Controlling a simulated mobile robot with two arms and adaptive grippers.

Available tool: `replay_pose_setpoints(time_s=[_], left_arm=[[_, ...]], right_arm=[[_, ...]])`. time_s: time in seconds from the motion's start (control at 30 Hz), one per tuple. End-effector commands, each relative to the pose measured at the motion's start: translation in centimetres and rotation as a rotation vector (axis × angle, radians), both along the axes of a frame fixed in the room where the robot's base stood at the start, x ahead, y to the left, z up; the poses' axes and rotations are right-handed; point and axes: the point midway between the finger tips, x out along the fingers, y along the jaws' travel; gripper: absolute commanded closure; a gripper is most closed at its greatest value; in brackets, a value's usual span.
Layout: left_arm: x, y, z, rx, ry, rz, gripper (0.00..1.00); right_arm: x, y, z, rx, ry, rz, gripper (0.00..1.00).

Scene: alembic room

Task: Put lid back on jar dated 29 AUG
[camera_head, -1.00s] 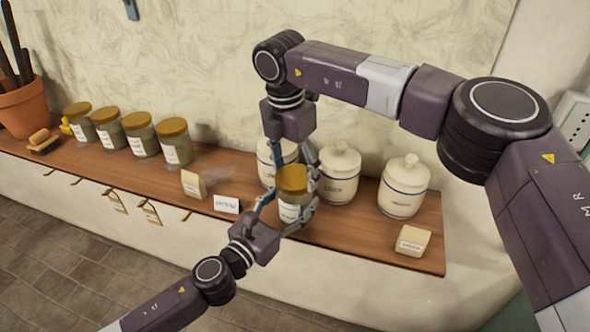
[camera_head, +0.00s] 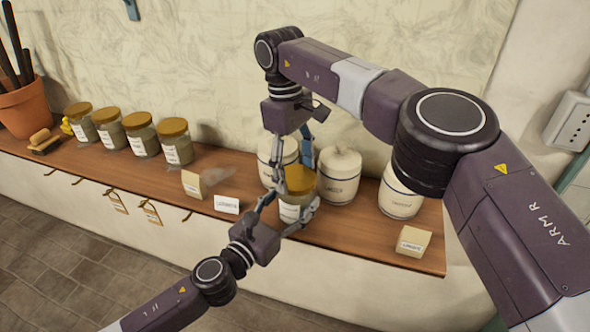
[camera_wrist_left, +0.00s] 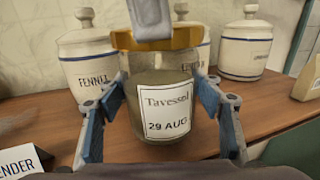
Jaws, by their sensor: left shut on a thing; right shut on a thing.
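The jar (camera_wrist_left: 160,118) labelled "Tavessol 29 AUG" stands upright between the fingers of my left gripper (camera_head: 285,210), which is shut on it. The left fingers also show on both sides of the jar in the left wrist view (camera_wrist_left: 160,112). The gold-brown lid (camera_head: 299,180) is at the jar's mouth, level and roughly centred over it. My right gripper (camera_head: 293,162) comes from above and is shut on the lid. One grey finger covers part of the lid (camera_wrist_left: 185,37) in the left wrist view. I cannot tell whether the lid is fully seated.
White lidded canisters (camera_head: 339,176) stand close behind and right of the jar. Several lidded jars (camera_head: 142,135) line the left of the wooden shelf (camera_head: 120,172). A terracotta pot (camera_head: 25,108) stands far left.

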Motion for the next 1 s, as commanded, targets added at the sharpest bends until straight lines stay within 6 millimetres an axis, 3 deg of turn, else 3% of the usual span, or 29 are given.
replay_pose_setpoints(time_s=[0.13, 0.17, 0.3, 0.6, 1.0], left_arm=[[-0.2, -0.2, 0.0, 0.001, 0.001, -0.005, 1.0], [-0.2, -0.2, -0.1, 0.001, 0.001, -0.005, 1.0], [-0.2, -0.2, -0.1, 0.0, 0.001, -0.005, 1.0], [-0.1, -0.1, 0.0, 0.0, 0.001, -0.002, 1.0], [0.0, 0.0, 0.0, 0.0, 0.0, 0.0, 1.0]], right_arm=[[0.2, -0.1, 0.1, 0.0, -0.006, 0.001, 0.47], [0.2, -0.1, 0.1, 0.0, -0.006, 0.001, 0.34], [0.2, -0.1, 0.1, 0.0, -0.005, 0.001, 0.19], [0.1, 0.0, 0.2, 0.0, -0.003, 0.003, 0.19], [0.1, 0.0, 4.4, 0.001, -0.002, 0.004, 0.19]])
